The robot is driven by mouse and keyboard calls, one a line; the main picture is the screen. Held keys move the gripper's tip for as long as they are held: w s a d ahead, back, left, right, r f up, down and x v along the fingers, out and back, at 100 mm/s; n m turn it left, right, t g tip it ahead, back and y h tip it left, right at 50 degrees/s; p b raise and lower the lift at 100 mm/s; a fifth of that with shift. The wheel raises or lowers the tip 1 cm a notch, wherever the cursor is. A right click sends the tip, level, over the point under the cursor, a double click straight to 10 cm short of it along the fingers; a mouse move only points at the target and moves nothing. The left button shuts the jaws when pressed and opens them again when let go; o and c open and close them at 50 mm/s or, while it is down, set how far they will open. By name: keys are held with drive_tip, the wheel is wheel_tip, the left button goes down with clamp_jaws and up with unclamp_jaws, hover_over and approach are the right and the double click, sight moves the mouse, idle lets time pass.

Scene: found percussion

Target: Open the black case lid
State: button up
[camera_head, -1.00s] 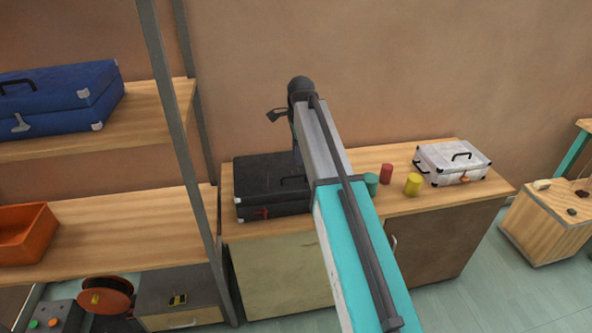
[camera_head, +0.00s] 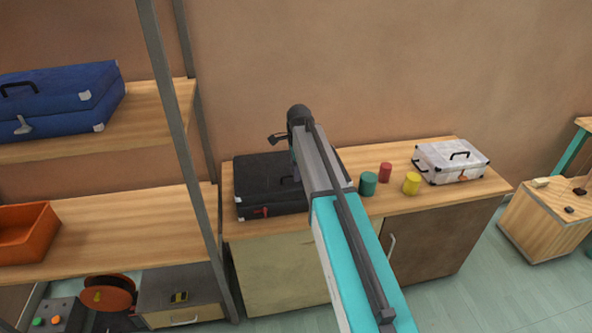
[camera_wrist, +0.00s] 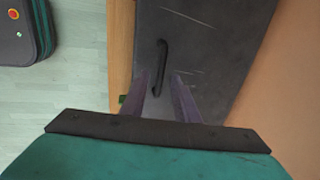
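The black case (camera_head: 262,186) lies shut on the wooden counter, with pale metal corners and a red latch on its front. In the wrist view its scuffed dark lid (camera_wrist: 207,45) fills the middle, with a black handle (camera_wrist: 160,62) near its left edge. In the head view my gripper (camera_head: 278,139) is small and dark above the case. My arm hides the case's right part, and contact with the lid cannot be told.
Green (camera_head: 368,183), red (camera_head: 385,172) and yellow (camera_head: 411,183) cylinders stand on the counter right of my arm. A white case (camera_head: 452,162) sits farther right. A grey shelf post (camera_head: 180,130) rises to the left. The wall is close behind the counter (camera_head: 400,205).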

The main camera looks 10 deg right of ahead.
drive_tip(key=shift+c, duration=0.4)
clamp_jaws()
